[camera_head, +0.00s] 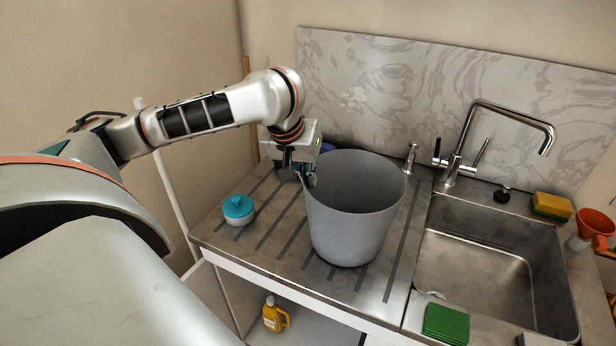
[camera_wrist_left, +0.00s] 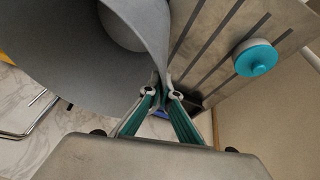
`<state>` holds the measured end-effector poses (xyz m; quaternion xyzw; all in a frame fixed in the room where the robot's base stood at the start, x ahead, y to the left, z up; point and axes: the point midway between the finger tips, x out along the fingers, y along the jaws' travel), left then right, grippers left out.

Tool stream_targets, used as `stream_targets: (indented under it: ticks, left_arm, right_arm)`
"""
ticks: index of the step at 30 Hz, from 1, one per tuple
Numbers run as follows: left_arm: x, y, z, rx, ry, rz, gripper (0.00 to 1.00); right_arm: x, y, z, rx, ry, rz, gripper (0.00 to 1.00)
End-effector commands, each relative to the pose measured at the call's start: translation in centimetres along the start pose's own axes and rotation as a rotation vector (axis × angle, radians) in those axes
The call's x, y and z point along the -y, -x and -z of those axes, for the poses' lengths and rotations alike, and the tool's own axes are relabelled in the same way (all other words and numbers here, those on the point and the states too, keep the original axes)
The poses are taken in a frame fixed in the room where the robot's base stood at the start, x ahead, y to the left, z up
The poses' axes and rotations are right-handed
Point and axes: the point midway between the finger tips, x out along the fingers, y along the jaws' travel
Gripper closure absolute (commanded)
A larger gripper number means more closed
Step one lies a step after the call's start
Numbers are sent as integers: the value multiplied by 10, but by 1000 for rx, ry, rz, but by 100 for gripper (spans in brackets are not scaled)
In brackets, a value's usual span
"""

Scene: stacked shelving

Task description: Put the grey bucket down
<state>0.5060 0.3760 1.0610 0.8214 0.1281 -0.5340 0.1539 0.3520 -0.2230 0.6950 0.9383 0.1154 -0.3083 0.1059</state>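The grey bucket (camera_head: 352,222) is upright over the ribbed drainboard (camera_head: 272,254), left of the sink. Its base looks on or just above the board; I cannot tell whether it touches. My left gripper (camera_head: 308,180) is shut on the left part of the bucket's rim. In the left wrist view my left gripper (camera_wrist_left: 161,92) has its two fingers closing on the wall of the bucket (camera_wrist_left: 60,60), one on each side. My right gripper is out of view.
The sink (camera_head: 490,262) and tap (camera_head: 452,170) are to the right. A yellow bottle (camera_head: 275,316) stands on the shelf below.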

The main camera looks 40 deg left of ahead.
Motion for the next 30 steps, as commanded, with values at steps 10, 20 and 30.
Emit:
stream_targets:
  ticks: [10, 20, 30]
  left_arm:
    - [0, -3, -1, 1, 1, 0, 79]
    - [0, 3, 1, -1, 0, 0, 79]
    - [0, 55, 2, -5, -1, -1, 79]
  right_arm:
    - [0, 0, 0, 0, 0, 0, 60]
    - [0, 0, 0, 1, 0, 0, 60]
    - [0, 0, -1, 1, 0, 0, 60]
